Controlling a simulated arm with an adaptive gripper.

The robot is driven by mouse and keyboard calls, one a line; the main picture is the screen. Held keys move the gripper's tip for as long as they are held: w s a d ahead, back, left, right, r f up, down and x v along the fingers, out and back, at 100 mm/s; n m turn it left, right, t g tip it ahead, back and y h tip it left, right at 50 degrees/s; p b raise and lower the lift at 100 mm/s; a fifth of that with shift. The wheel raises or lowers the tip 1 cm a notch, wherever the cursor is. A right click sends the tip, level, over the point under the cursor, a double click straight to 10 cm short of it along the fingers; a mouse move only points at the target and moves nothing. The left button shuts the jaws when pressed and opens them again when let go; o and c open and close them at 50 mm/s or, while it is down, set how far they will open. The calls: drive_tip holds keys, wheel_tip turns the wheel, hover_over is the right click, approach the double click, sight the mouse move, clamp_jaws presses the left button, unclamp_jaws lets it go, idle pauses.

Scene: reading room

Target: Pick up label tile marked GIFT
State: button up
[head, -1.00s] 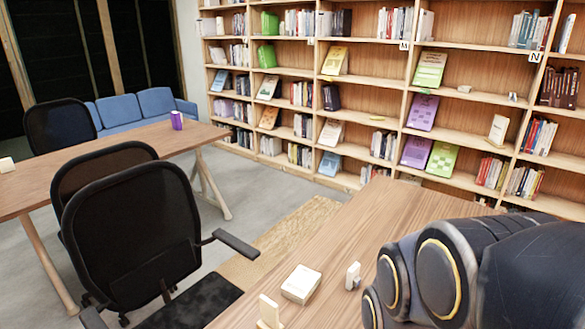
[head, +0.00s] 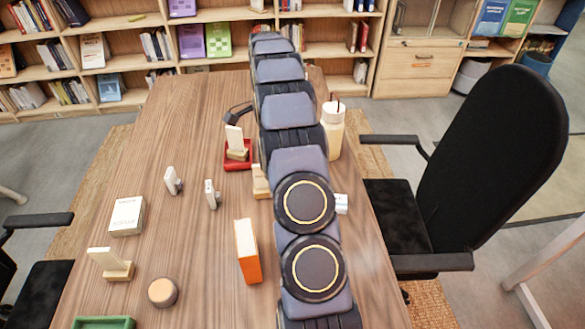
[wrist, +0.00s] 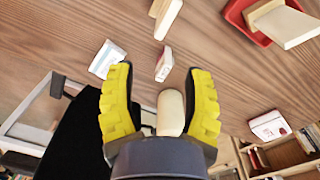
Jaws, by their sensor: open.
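My gripper (wrist: 160,110) shows in the wrist view with its two yellow-padded fingers spread apart over the table. A pale rounded object (wrist: 171,112) shows between them; I cannot tell whether it is held or just in line with them. Ahead of the fingertips are a small pale upright tile with reddish marks (wrist: 164,63) and a white printed piece (wrist: 107,58). In the head view, small white tiles (head: 172,180) and (head: 212,194) stand left of my arm. I cannot read GIFT on any tile. My gripper does not show in the head view.
A red tray (head: 238,165) holds a tile on a wooden stand. A cream drink cup (head: 333,128) stands right of my arm. An orange-and-white book (head: 247,252), a white box (head: 127,216), a round wooden piece (head: 162,292) and a green tray (head: 103,323) are on the table (head: 190,120).

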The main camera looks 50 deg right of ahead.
drive_tip(key=d+f+m, duration=0.1)
drive_tip(key=d+f, duration=0.1)
drive_tip(key=s+d+f+m, duration=0.1)
drive_tip(key=d+f, duration=0.1)
drive_tip(key=d, duration=0.1)
drive_tip(key=s+d+f+m, duration=0.1)
drive_tip(key=d+f+m, duration=0.1)
drive_tip(key=shift+d+f, duration=0.3)
drive_tip(key=shift+d, duration=0.1)
drive_tip(key=shift+s+d+f, duration=0.1)
drive_tip(key=shift+f, duration=0.3)
wheel_tip(320, 180, down, 7)
drive_tip(key=shift+d+f, duration=0.1)
clamp_jaws()
